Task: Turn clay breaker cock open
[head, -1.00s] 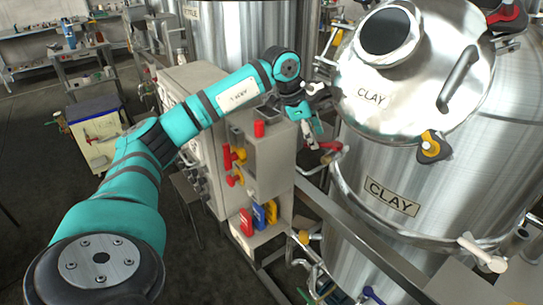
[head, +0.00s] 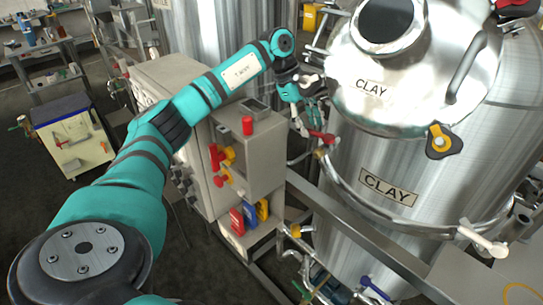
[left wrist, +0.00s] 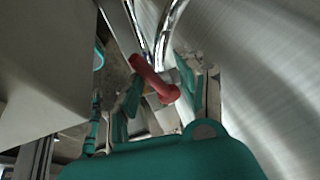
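The clay tank (head: 385,165), a large steel vessel with CLAY labels, stands at the right in the head view. A cock with a red lever handle (head: 323,137) sits low at its left side; I take it as the clay breaker cock. My left gripper (head: 307,126) is beside this handle, pointing down. In the left wrist view, the red handle (left wrist: 155,80) lies slanted between the spread fingers of the left gripper (left wrist: 163,92). The fingers look open; whether one touches the handle I cannot tell. The cock's body is partly hidden. My right gripper is not in view.
A grey control box (head: 252,155) with a red button and red and yellow handles stands left of the tank. A steel rail (head: 350,218) runs in front of the tank. A cream cabinet (head: 75,140) stands far left.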

